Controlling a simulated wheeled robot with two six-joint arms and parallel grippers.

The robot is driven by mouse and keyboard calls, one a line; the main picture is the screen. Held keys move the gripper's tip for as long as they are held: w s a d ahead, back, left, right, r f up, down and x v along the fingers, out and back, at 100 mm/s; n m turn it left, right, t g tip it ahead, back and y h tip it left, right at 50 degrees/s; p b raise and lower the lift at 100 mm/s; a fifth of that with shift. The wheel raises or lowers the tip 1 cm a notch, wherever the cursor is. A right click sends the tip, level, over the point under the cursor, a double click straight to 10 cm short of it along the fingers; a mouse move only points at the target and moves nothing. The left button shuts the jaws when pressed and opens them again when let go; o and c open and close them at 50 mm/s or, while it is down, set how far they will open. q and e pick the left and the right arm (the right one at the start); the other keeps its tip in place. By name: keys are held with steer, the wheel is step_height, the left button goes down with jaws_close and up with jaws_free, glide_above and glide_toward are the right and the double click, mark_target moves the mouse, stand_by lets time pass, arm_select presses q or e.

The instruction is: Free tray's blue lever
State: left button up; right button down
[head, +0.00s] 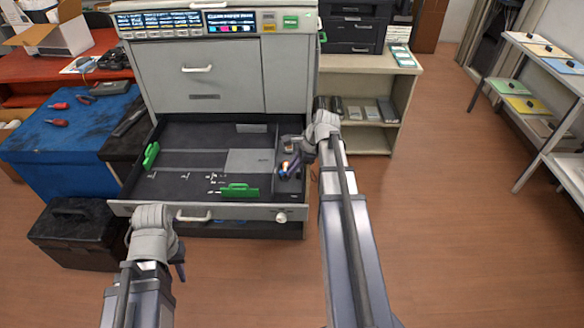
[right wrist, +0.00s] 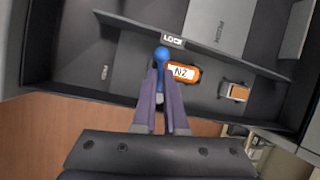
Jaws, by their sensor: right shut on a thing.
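The printer's pulled-out tray (head: 190,150) is open toward me, with dark compartments inside. In the right wrist view the blue lever (right wrist: 161,55) stands beside a "LOCK" label (right wrist: 173,41) and an orange-edged "N2" label (right wrist: 183,73). My right gripper (right wrist: 162,90) is shut on the blue lever, its purple fingers on either side of it. In the head view the right gripper (head: 290,167) is at the tray's right compartment, and its arm hides part of that corner. My left gripper (head: 178,262) hangs empty in front of the tray's left front; its finger opening is not clear.
Green handles stand at the tray's left (head: 151,156) and front (head: 240,192). A blue-covered table (head: 60,135) with red-handled tools and a black case (head: 75,232) are at the left. A low shelf (head: 370,135) stands right of the printer.

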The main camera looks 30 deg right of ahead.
steer(key=n, duration=0.2)
steer(key=n+g+y, duration=0.1)
steer(key=n, duration=0.1)
steer(key=s+n+g, duration=0.1)
steer(key=n, duration=0.1)
steer(key=shift+d, duration=0.15)
steer(key=n+g, duration=0.1)
steer(key=n, duration=0.1)
steer(key=n+g, duration=0.1)
steer(key=n, duration=0.1)
steer(key=s+n, duration=0.1)
steer(key=n, duration=0.1)
steer(key=shift+d+n+g, duration=0.3)
steer(key=shift+g, duration=0.1)
steer(key=c, duration=1)
jaws_free()
steer(key=shift+o, duration=0.2)
